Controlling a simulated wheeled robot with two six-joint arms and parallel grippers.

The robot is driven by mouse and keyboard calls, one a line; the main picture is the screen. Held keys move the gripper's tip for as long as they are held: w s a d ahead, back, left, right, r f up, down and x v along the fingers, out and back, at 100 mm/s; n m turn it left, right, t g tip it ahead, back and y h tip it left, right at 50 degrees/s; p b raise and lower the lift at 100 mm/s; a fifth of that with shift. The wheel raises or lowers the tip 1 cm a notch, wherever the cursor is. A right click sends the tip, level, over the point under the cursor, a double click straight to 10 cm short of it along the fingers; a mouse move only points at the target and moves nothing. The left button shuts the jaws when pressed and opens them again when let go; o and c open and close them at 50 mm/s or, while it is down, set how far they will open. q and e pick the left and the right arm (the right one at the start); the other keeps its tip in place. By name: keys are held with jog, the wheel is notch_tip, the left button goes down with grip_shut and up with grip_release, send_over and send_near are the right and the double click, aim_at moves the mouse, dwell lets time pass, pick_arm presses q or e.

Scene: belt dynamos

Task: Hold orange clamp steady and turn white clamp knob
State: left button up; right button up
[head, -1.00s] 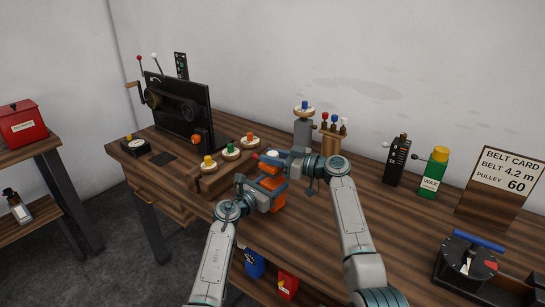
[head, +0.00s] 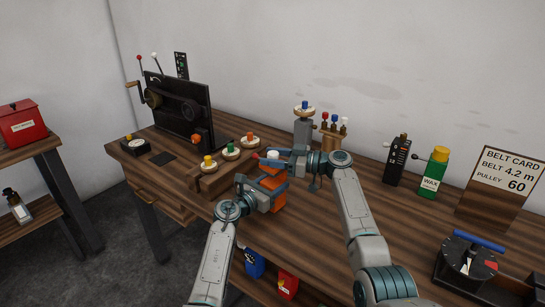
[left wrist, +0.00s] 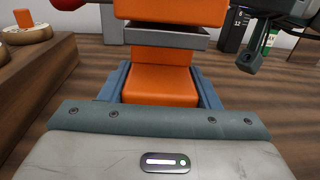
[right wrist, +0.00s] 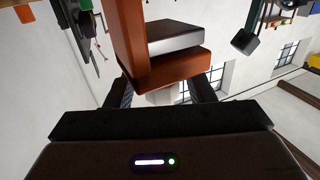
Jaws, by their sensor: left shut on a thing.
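The orange clamp (head: 270,183) stands on the bench near its front edge, with the white knob (head: 273,154) at its top. My left gripper (head: 262,194) is shut on the clamp's lower orange block (left wrist: 160,84), one finger on each side. My right gripper (head: 282,161) is at the upper part of the clamp, close beside the white knob. In the right wrist view its fingers (right wrist: 162,92) are apart, with the orange clamp frame (right wrist: 135,45) and a grey pad beyond them. The knob is not clearly visible there, and I cannot tell whether the fingers touch it.
A wooden rail (head: 212,180) and several cream discs with coloured knobs lie left of the clamp. A grey post (head: 303,132) and a wooden tool stand (head: 331,140) stand behind. A black box (head: 397,160) and green wax bottle (head: 434,172) stand right.

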jog(key=shift+r, duration=0.1)
jog(key=v, duration=1.2)
pick_arm(q)
jog(key=o, duration=1.6)
jog(key=shift+c, duration=0.2)
